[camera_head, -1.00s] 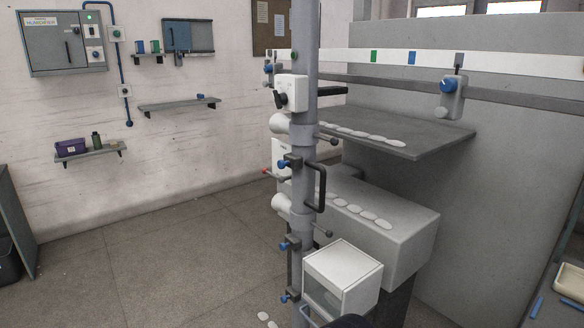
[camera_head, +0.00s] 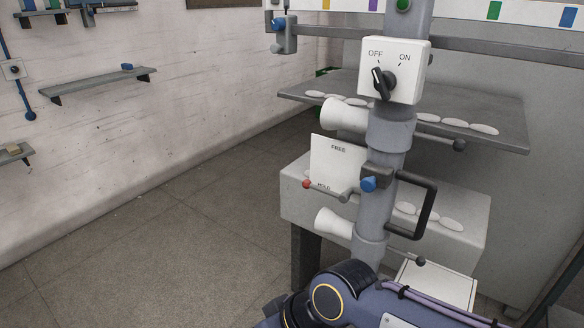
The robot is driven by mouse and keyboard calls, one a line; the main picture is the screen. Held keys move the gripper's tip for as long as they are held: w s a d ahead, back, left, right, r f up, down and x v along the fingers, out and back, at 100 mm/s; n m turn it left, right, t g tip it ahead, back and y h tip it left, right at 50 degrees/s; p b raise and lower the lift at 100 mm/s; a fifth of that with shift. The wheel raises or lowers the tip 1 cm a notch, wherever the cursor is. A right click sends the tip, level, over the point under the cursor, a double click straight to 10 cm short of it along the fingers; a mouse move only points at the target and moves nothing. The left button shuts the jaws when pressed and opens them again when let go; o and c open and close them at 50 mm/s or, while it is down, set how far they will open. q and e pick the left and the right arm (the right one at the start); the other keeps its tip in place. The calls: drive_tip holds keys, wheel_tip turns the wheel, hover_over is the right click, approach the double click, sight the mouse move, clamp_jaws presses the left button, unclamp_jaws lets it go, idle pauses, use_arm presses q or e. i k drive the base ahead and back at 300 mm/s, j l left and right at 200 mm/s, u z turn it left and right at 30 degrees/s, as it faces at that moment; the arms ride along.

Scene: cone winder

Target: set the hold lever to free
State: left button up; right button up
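The hold lever (camera_head: 325,190) is a thin grey rod with a red knob at its left end. Neither of my grippers is in view. A dark blue arm link of mine crosses the bottom of the picture, below the lever and apart from it.
A white box with an OFF/ON knob (camera_head: 384,83) sits above the plate. White cones (camera_head: 344,115), a blue knob (camera_head: 369,184) and a black handle (camera_head: 425,210) surround the column. A grey shelf (camera_head: 500,107) stands behind. The floor at left is clear.

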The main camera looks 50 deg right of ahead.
sight(343, 198)
drive_tip(key=i+z, duration=0.45)
drive_tip(key=i+j+z, duration=0.25)
drive_tip(key=i+z, duration=0.2)
drive_tip(key=i+j+z, duration=0.45)
drive_tip(key=i+z, duration=0.2)
drive_tip(key=z, duration=0.25)
drive_tip(key=i+j+z, duration=0.15)
drive_tip(key=z, duration=0.35)
drive_tip(key=i+j+z, duration=0.15)
drive_tip(key=j+z, duration=0.15)
drive_tip(key=z, duration=0.15)
drive_tip(key=i+j+z, duration=0.15)
drive_tip(key=z, duration=0.3)
drive_tip(key=j+z, duration=0.35)
drive_tip(key=z, duration=0.15)
drive_tip(key=j+z, duration=0.45)
drive_tip(key=i+j+z, duration=0.1)
drive_tip(key=j+z, duration=0.85)
drive_tip(key=j, duration=0.3)
drive_tip(key=k+l, duration=0.05)
